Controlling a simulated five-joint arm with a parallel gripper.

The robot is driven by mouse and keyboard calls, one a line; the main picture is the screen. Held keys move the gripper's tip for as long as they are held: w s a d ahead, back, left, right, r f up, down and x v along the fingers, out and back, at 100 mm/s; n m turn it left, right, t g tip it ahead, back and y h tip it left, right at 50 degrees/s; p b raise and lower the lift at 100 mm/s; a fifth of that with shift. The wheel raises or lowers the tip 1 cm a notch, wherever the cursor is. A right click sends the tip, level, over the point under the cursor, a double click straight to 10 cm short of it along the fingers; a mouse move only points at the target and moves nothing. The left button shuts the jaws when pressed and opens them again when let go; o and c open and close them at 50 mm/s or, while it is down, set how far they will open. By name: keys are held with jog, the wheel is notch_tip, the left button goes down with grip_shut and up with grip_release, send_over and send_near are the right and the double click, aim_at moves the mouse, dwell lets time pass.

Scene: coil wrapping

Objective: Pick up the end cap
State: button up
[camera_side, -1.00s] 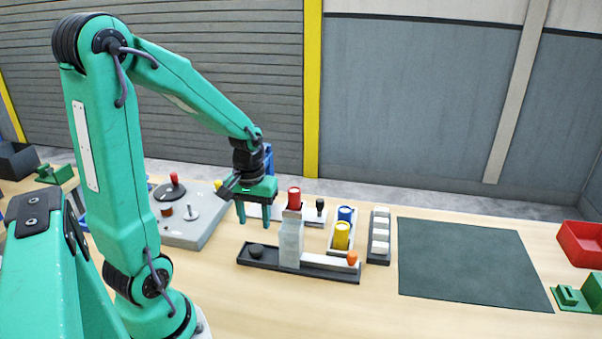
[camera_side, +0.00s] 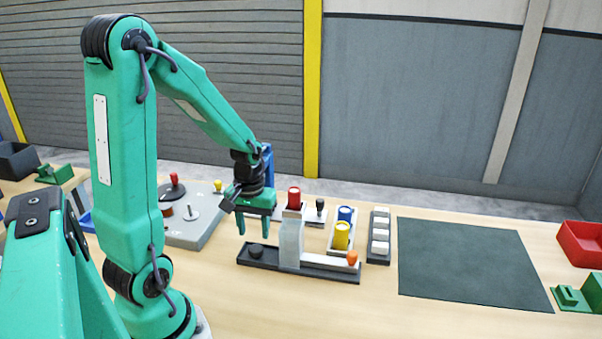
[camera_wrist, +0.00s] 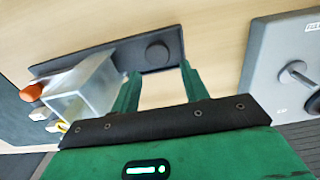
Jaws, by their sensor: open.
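The end cap appears to be the small black round piece (camera_side: 256,251) at the left end of a long dark tray (camera_side: 318,275). It shows as a dark disc (camera_wrist: 158,53) in the wrist view. My gripper (camera_side: 255,232) is open and empty, with its two green fingers pointing down above the cap. In the wrist view the open fingertips (camera_wrist: 160,73) lie on either side of the line to the cap, apart from it.
A clear, translucent block (camera_side: 291,243) stands on the tray just right of the cap. An orange piece (camera_side: 352,257) sits at the tray's right end. Red (camera_side: 294,197), blue (camera_side: 346,214) and yellow (camera_side: 341,235) spools stand behind. A grey machine base (camera_side: 200,232) lies left.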

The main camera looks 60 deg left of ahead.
aim_at(256, 247)
jog(key=shift+d+f, duration=0.15)
jog(key=shift+f, duration=2.45)
jog(key=c, duration=0.7)
